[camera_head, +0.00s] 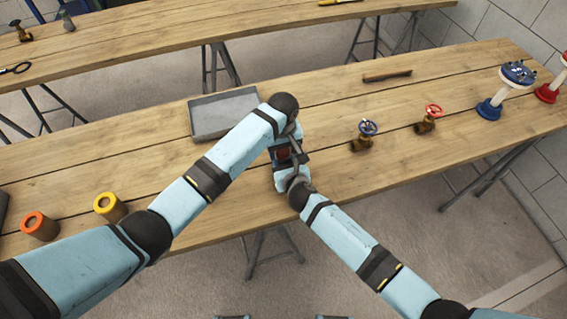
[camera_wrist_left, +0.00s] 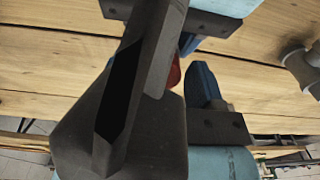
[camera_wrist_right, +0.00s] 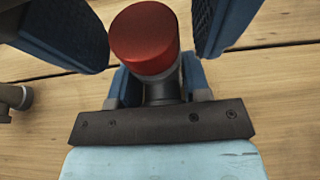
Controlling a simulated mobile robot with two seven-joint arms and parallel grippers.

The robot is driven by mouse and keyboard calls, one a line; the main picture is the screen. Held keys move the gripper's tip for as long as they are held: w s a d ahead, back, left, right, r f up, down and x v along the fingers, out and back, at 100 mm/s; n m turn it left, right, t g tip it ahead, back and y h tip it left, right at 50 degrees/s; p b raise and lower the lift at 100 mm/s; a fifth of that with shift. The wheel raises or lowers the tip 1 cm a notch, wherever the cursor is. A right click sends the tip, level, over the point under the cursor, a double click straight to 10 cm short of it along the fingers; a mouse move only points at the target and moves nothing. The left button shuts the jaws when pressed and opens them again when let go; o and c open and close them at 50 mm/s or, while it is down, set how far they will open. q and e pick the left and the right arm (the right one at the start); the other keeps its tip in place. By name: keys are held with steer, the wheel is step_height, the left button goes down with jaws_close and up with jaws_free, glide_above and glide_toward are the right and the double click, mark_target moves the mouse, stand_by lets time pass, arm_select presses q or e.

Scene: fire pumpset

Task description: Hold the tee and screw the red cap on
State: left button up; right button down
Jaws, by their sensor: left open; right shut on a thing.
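The red cap (camera_wrist_right: 143,38) shows at the end of a dark grey neck, apparently the tee (camera_wrist_right: 163,90). I cannot tell how far the cap is threaded. My left gripper's two blue fingers stand wide apart on either side of the cap. In the head view the cap (camera_head: 284,152) is a small red patch between the grippers, above the table's front part. In the left wrist view a large dark grey shape covers much of the red cap (camera_wrist_left: 175,72).
A grey tray (camera_head: 225,114) lies just behind my left arm on the wooden table. Two brass valves (camera_head: 364,135) (camera_head: 428,119), a dark bar (camera_head: 387,76) and blue and red stands (camera_head: 505,88) are to the right. Orange and yellow rolls (camera_head: 110,207) stand at left.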

arm_select(q)
steer(key=c, duration=0.9)
steer(key=m, duration=0.3)
